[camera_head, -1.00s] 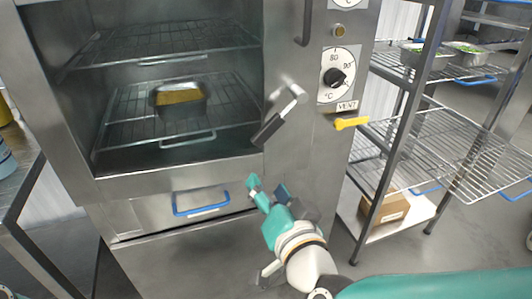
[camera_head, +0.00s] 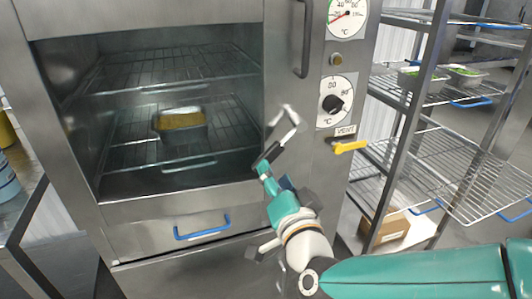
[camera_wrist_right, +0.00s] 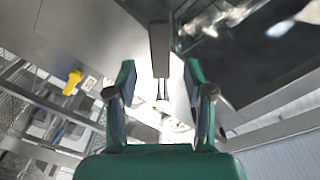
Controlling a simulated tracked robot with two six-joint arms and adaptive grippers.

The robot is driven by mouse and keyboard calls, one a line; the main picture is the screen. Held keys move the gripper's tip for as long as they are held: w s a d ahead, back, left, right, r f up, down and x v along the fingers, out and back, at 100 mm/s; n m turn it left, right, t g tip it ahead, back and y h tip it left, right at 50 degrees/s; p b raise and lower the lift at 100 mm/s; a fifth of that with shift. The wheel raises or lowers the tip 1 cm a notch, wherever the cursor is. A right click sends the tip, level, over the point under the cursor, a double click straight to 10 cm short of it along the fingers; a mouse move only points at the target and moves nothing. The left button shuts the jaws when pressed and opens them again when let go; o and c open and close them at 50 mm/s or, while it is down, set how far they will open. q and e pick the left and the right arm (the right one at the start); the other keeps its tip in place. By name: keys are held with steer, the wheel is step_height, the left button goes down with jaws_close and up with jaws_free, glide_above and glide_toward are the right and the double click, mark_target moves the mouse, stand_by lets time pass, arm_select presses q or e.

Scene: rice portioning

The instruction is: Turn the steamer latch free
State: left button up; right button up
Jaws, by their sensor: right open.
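The steamer latch is a metal lever (camera_head: 284,126) with a black grip, on the steamer front right of the chamber window. It slants down to the left, and its lower end is partly hidden by my gripper. My right gripper (camera_head: 272,172) has its fingertips at the lower end of the grip, fingers apart. In the right wrist view, the black grip (camera_wrist_right: 159,45) points toward the gap between the open teal fingers of the right gripper (camera_wrist_right: 160,78). I cannot tell whether a finger touches it. My left gripper is not in view.
The steamer chamber holds wire racks and a metal pan (camera_head: 180,124) with yellow contents. A vertical handle (camera_head: 304,40), a dial (camera_head: 333,103) and a yellow lever (camera_head: 349,146) sit near the latch. A wire shelf rack (camera_head: 440,160) stands at the right.

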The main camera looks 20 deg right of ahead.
mark_target(267, 159)
steer(key=w, duration=0.6)
steer(key=shift+w+d, duration=0.2)
steer(key=shift+w, duration=0.2)
